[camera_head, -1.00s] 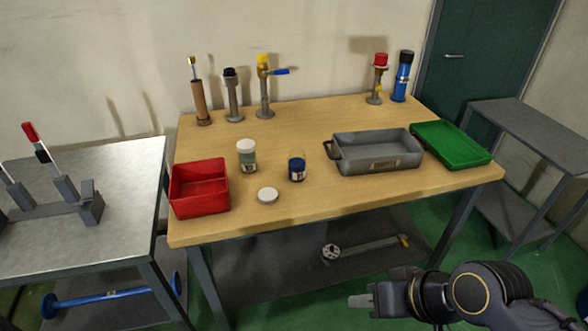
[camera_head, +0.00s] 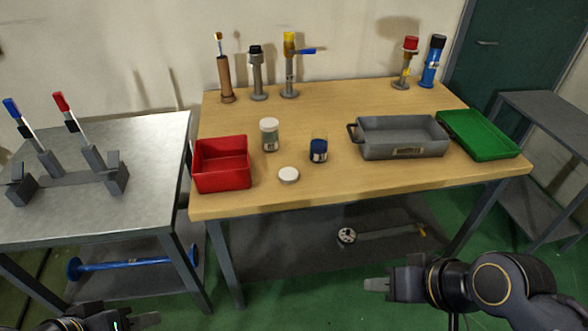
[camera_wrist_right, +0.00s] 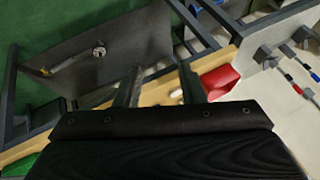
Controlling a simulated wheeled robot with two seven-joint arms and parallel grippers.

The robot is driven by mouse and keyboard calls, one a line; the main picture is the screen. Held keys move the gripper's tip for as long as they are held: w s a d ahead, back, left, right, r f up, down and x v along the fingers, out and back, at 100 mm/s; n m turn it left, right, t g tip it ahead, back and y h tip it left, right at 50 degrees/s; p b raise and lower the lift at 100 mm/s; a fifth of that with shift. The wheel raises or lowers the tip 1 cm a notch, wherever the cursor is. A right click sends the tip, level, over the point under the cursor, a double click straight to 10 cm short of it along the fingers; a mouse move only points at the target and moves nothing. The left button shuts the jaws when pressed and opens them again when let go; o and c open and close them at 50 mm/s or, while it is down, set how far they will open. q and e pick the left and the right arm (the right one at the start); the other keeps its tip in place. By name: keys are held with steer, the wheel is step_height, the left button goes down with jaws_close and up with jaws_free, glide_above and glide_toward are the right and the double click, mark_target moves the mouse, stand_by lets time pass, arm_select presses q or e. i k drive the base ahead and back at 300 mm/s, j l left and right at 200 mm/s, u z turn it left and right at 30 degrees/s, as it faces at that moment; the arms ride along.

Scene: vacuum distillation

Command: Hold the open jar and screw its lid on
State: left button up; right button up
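The open jar (camera_head: 319,151), with clear glass above dark blue contents, stands upright on the wooden table. A round white lid (camera_head: 289,175) lies flat in front and to the left of it. A second jar (camera_head: 269,136) with a white lid on stands behind the loose lid. My right gripper (camera_head: 376,284) is empty, in front of and below the table edge; its two fingers (camera_wrist_right: 160,88) are apart in the right wrist view. My left gripper (camera_head: 146,320) is at the bottom left, far from the jars, mostly cut off by the frame; its opening is unclear.
A red bin (camera_head: 222,178) stands left of the lid. A grey tray (camera_head: 400,151) and green tray (camera_head: 481,148) are on the right. Several upright fittings line the back. A metal side table (camera_head: 130,140) with clamps is at left. The table front near the jar is clear.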

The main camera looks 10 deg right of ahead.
mark_target(318, 141)
steer(key=i+j, duration=0.25)
steer(key=i+j+z, duration=0.1)
steer(key=i+j, duration=0.15)
steer(key=j, duration=0.25)
steer(key=i+j, duration=0.2)
steer(key=j, duration=0.15)
steer(key=i+j, duration=0.25)
steer(key=j, duration=0.15)
steer(key=z, duration=0.05)
